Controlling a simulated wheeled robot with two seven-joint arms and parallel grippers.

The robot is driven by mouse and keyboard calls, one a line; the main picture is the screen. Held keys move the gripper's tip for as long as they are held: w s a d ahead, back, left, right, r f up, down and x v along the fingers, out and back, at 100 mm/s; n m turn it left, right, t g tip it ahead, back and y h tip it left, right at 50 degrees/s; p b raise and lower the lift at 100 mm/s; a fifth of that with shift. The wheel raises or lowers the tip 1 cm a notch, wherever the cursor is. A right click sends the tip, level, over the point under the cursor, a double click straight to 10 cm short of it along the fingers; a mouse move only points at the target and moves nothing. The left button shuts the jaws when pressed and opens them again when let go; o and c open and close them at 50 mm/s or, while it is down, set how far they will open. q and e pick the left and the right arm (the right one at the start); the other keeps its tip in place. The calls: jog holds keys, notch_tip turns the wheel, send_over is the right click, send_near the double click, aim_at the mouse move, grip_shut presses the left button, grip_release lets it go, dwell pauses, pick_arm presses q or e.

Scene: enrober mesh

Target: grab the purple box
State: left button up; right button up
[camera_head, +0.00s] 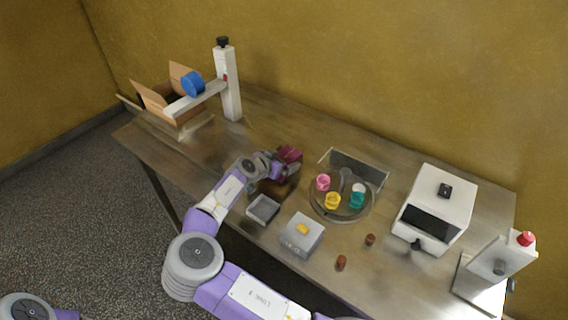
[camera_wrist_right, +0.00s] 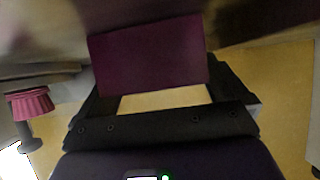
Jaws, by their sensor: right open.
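The purple box (camera_head: 291,153) is dark magenta and sits on the table left of the round tray, partly hidden by my right gripper (camera_head: 280,166). In the right wrist view the purple box (camera_wrist_right: 150,56) shows as a flat dark face between the two black fingers of my right gripper (camera_wrist_right: 160,88). The fingers are apart, one at each side of the box. I cannot tell whether either touches it. My left gripper is not in view.
A round tray (camera_head: 321,211) with several coloured cups stands right of my gripper. A grey open bin (camera_head: 263,209) and a grey box with a yellow top (camera_head: 301,238) are nearer the front. A white post (camera_head: 229,90) stands behind left, and a white machine (camera_head: 449,199) right.

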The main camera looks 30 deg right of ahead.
jog(key=shift+c, duration=0.3)
jog(key=c, duration=1)
